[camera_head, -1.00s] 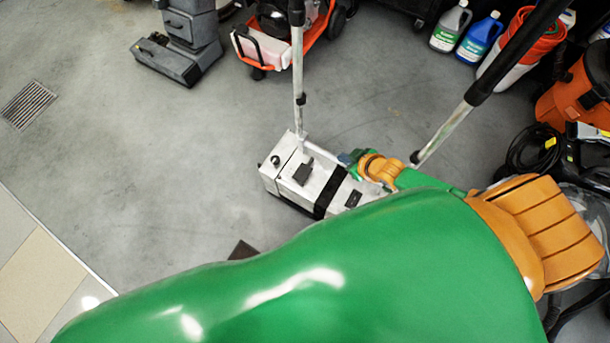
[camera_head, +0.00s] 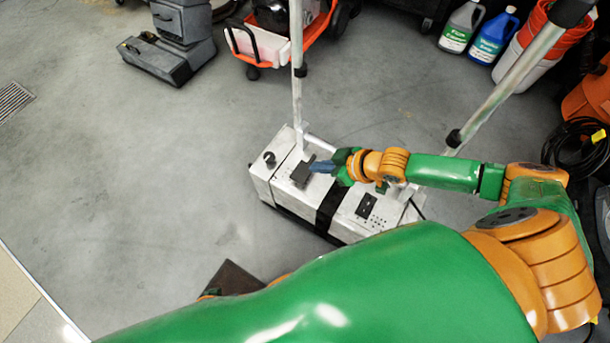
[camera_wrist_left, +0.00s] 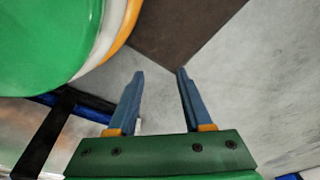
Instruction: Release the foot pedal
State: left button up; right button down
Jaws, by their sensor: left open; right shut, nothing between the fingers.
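The white floor machine (camera_head: 330,205) stands on the grey floor with a pole rising from it. A dark plate (camera_head: 303,173), which looks like the foot pedal, sits on its top beside the pole's base. My right gripper (camera_head: 318,167) is shut and empty, its blue fingertips right at the plate's right edge; I cannot tell whether they touch. My left gripper (camera_wrist_left: 158,72) is open and empty in the left wrist view, its fingers pointing toward a dark brown pad (camera_wrist_left: 180,30). In the head view that gripper is hidden.
The brown pad (camera_head: 232,279) lies on the floor in front of the machine. Grey equipment (camera_head: 165,55), an orange cart (camera_head: 275,40) and bottles (camera_head: 462,25) stand at the back. A thick pole (camera_head: 510,80) slants at right. Floor to the left is clear.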

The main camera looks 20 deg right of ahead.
jog(key=b, duration=0.3)
send_over(300, 180)
jog(key=d, duration=0.1)
notch_tip(300, 180, down, 5)
jog(key=shift+d+r, duration=0.1)
notch_tip(300, 180, down, 3)
jog(key=shift+s+d+f+b, duration=0.1)
jog(key=shift+f+b, duration=0.05)
jog(key=shift+b, duration=0.8)
pick_arm(q)
jog(key=w+d+r+t, duration=0.1)
jog(key=w+r, duration=0.3)
jog(key=r, duration=0.7)
jog(key=shift+w+d, duration=0.15)
pick_arm(e)
jog(key=shift+f, duration=0.1)
jog(key=shift+s+a+f, duration=0.15)
jog(key=shift+f, duration=0.3)
jog(key=shift+s+a+f, duration=0.1)
jog(key=shift+a+f, duration=0.05)
jog(key=shift+f, duration=0.5)
pick_arm(q)
jog(key=shift+r, duration=0.25)
pick_arm(e)
jog(key=shift+r, duration=0.1)
jog(key=shift+s, duration=0.1)
